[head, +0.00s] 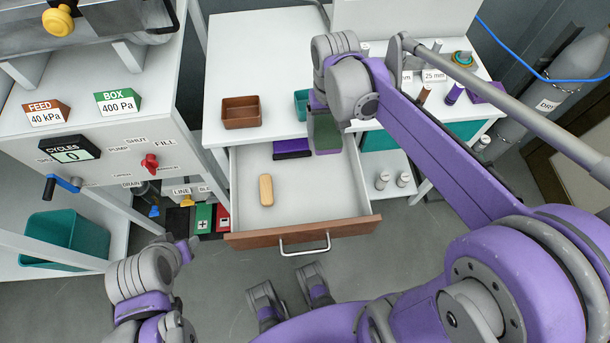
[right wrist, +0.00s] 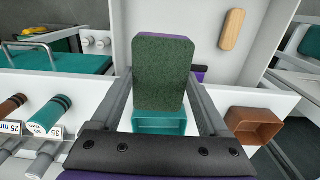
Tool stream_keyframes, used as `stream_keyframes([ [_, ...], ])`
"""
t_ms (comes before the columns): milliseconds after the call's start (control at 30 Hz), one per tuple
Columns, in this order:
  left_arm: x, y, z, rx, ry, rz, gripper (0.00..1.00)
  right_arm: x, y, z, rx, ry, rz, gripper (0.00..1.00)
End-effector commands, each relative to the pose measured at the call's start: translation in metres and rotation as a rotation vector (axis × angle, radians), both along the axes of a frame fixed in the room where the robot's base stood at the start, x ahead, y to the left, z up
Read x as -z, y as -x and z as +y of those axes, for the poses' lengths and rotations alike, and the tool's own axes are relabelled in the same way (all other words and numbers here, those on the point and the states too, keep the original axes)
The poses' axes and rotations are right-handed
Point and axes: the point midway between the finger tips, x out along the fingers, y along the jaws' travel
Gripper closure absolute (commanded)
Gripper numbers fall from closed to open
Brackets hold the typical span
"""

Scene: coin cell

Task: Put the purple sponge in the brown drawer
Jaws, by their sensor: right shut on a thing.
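My right gripper (head: 325,128) is shut on the purple sponge, whose green scouring face (head: 325,134) shows in the head view. In the right wrist view the sponge (right wrist: 160,72) stands between the fingers, mostly green, with a purple strip at its far edge. The brown-fronted drawer (head: 335,231) is pulled open. The sponge appears above its back right part; its exact height is unclear. Inside the drawer lie a tan, rounded wooden block (head: 266,190) and a flat purple item (head: 292,147). My left gripper (head: 186,250) is low at the left, its jaws unclear.
A brown tray (head: 241,112) and a teal bin (head: 301,103) sit on the white top behind the drawer. A labelled machine (head: 100,110) stands at the left. Small parts stand at the back right. The drawer's front right floor is clear.

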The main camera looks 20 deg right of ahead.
Motion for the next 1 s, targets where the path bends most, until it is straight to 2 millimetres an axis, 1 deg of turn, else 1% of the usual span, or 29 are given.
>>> stream_keyframes([
  [67,0.002,0.000,0.000,0.000,0.000,0.001,0.50,0.006,0.004,0.002,-0.005,0.000,0.000,1.00],
  [167,0.005,0.000,0.000,0.000,0.000,0.002,0.50,0.022,0.005,0.002,-0.007,0.000,-0.001,1.00],
  [500,0.021,0.002,0.000,0.000,0.000,0.007,0.50,0.112,0.005,0.002,-0.005,0.000,-0.001,1.00],
  [600,0.024,0.002,0.000,0.000,0.000,0.008,0.50,0.130,0.005,0.002,-0.005,0.000,-0.001,1.00],
  [700,0.026,0.002,0.000,0.000,0.000,0.008,0.50,0.140,0.005,0.002,-0.005,0.000,-0.001,1.00],
  [867,0.028,0.003,0.000,0.000,0.000,0.009,0.50,0.150,0.005,0.002,-0.005,0.000,-0.001,1.00],
  [1000,0.032,0.003,0.000,0.000,0.000,0.010,0.50,0.170,0.004,0.002,-0.005,0.000,-0.001,1.00],
])
